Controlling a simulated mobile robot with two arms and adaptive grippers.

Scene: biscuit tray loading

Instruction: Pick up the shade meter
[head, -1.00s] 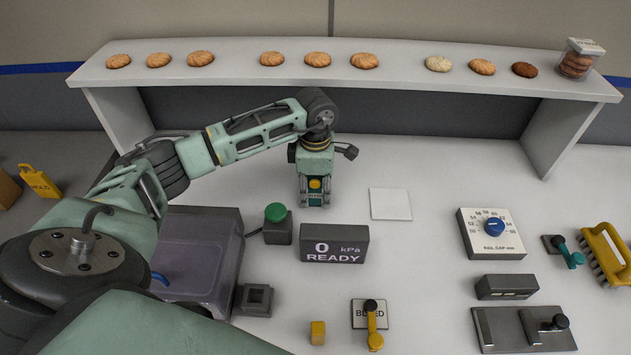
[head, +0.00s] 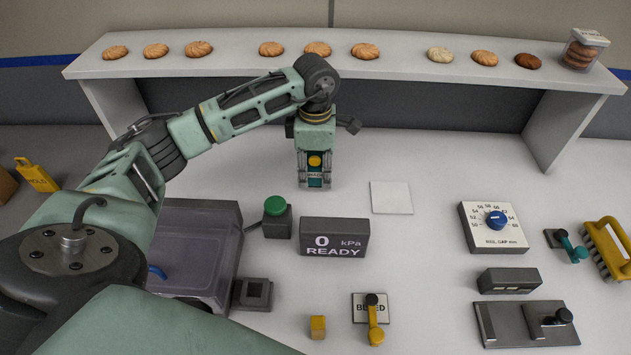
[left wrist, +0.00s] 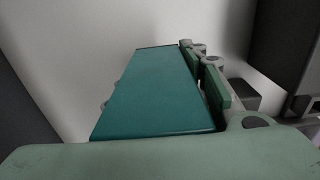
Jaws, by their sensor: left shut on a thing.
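The shade meter (head: 314,161) is a teal block with a yellow round button and a small label near its bottom. It is upright below my left wrist in the head view, in front of the shelf's open space. My left gripper (head: 314,172) points down and is shut on it, with fingers along its sides. In the left wrist view the meter shows as a plain teal face (left wrist: 155,95) beside the green finger pads. The gap under the meter is hard to judge. My right gripper is not in view.
A raised white shelf (head: 400,67) with several biscuits and a lidded jar (head: 579,58) spans the back. A white square (head: 391,197) lies right of the meter. A green button (head: 275,205), a READY display (head: 334,238) and a gap dial (head: 493,228) stand nearer.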

